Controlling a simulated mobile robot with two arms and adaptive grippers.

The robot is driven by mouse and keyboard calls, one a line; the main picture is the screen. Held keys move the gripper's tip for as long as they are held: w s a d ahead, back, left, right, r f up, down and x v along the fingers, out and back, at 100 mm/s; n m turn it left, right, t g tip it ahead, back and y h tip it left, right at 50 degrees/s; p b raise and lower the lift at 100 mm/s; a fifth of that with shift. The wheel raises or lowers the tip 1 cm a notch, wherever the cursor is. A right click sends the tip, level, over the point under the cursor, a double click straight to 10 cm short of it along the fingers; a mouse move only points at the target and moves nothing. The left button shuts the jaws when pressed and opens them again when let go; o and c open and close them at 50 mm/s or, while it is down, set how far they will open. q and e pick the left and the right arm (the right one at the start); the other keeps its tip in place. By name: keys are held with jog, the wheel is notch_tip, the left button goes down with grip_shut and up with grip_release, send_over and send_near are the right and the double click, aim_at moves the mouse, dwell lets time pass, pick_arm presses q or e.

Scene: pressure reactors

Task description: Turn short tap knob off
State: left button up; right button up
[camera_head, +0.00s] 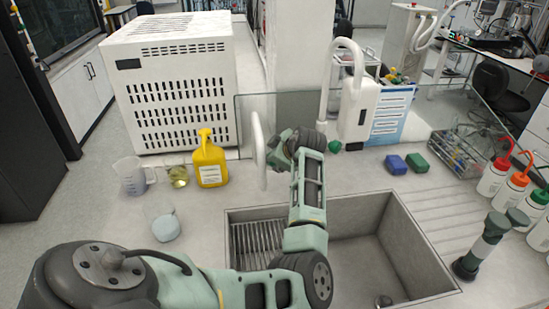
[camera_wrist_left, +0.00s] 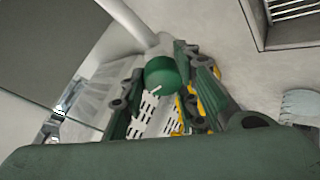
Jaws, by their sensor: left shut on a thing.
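The short white tap (camera_head: 258,150) stands behind the sink in the head view, its spout curving up to the left of my left gripper (camera_head: 282,150). In the left wrist view a round green knob (camera_wrist_left: 162,75) with a small white pointer sits between the fingers of my left gripper (camera_wrist_left: 163,95), which is shut on it. The fingers flank the knob on both sides. A white pipe (camera_wrist_left: 130,17) runs beside it. In the head view the gripper and wrist hide this knob. My right gripper is not in view.
A tall white tap (camera_head: 341,45) with another green knob (camera_head: 334,146) stands just right of my gripper. A yellow bottle (camera_head: 209,163), a beaker (camera_head: 131,176) and a flask (camera_head: 166,225) stand left. The sink (camera_head: 390,250) lies below my arm.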

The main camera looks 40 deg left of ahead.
pick_arm(q)
jog(key=shift+w+a+r, duration=0.15)
jog(key=shift+a+r, duration=0.05)
jog(key=shift+r, duration=0.25)
jog(key=o, duration=1)
jog(key=shift+w, duration=0.1)
jog(key=shift+o, duration=0.4)
jog(key=shift+f, duration=0.15)
jog(key=shift+d, duration=0.1)
jog(key=shift+s, duration=0.25)
jog(key=v, duration=0.7)
jog(key=shift+d, duration=0.15)
jog(key=shift+r, duration=0.2)
